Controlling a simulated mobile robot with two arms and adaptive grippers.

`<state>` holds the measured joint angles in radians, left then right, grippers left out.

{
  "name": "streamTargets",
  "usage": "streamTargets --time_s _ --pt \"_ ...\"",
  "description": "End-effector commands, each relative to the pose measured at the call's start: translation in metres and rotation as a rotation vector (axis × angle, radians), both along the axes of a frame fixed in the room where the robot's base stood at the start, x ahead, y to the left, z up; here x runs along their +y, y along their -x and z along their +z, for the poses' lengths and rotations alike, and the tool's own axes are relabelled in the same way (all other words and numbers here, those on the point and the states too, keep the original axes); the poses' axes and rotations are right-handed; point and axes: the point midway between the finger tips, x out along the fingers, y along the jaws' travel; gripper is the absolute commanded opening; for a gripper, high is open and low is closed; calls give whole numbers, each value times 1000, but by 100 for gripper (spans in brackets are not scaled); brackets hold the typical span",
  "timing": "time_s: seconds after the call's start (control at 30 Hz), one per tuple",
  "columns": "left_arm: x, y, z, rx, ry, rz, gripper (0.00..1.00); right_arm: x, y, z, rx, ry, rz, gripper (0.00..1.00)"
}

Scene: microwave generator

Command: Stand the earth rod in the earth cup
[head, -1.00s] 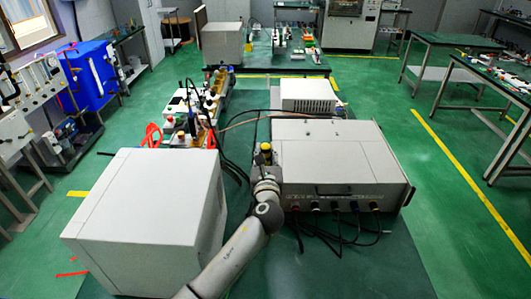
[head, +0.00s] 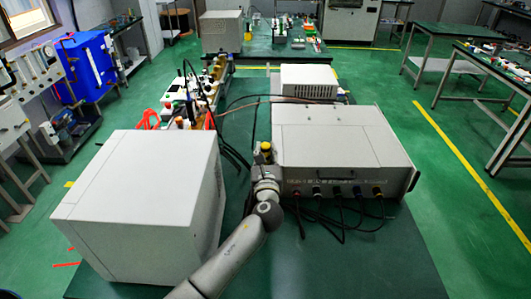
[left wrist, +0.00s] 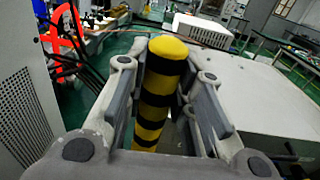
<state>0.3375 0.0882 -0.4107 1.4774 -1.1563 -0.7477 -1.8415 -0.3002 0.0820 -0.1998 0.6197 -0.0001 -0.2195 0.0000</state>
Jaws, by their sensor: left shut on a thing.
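The earth rod (left wrist: 165,58) has a yellow and black banded shaft with a yellow top. My left gripper (left wrist: 166,85) is shut on it, with a finger on each side of the bands. In the head view the rod's yellow top (head: 265,146) shows just above my left gripper (head: 264,158), at the left edge of the wide grey instrument. The rod looks roughly upright there. Its lower end is hidden by the gripper. I cannot make out the earth cup. My right gripper is not in view.
A big pale cabinet (head: 140,200) stands left of my arm. The wide grey instrument (head: 340,140) stands close on the right, with dark cables (head: 345,220) at its front. More black cables (head: 232,155) and a brown tube (head: 240,104) lie beyond the gripper. The green bench top (head: 330,265) is bare in front.

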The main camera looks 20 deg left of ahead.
Motion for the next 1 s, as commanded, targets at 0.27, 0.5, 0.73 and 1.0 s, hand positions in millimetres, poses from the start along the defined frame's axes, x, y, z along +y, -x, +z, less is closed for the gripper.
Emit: streamTargets --time_s 0.27,0.5,0.73,1.0 --pt "0 0 0 -2 -1 0 0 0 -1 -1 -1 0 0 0" --pt "0 0 -1 -2 -1 0 0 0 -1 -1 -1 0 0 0" --pt "0 0 -6 -2 -2 0 0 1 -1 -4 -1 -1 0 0" --pt "0 0 -10 -1 0 0 0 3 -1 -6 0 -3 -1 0"
